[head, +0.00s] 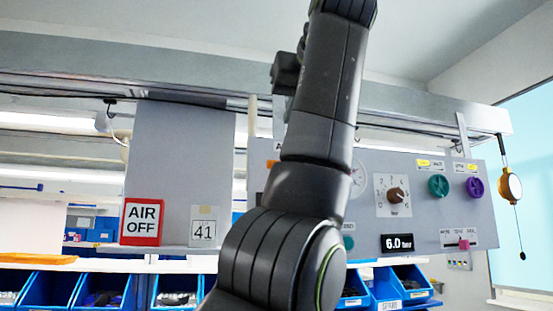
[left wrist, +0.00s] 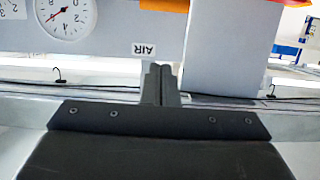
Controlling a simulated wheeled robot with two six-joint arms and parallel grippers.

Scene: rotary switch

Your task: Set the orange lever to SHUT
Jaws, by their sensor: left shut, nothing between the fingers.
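A small orange part (head: 271,163), likely the orange lever, shows on the grey panel at the left edge of my dark arm in the head view. My arm hides most of it, so its setting cannot be read. In the left wrist view, which is upside down, an orange strip (left wrist: 165,4) is cut by the top edge, beyond the AIR label (left wrist: 144,48). My left gripper (left wrist: 161,70) is shut and empty, its fingertips near that label and apart from the orange strip. No SHUT marking is readable. My right gripper is not in view.
The panel also holds a round gauge (left wrist: 65,15), a brown knob (head: 397,195), a teal knob (head: 438,186), a purple knob (head: 475,187) and a 6.0 display (head: 403,243). An AIR OFF sign (head: 142,221) stands left. Blue bins (head: 48,288) line the bottom.

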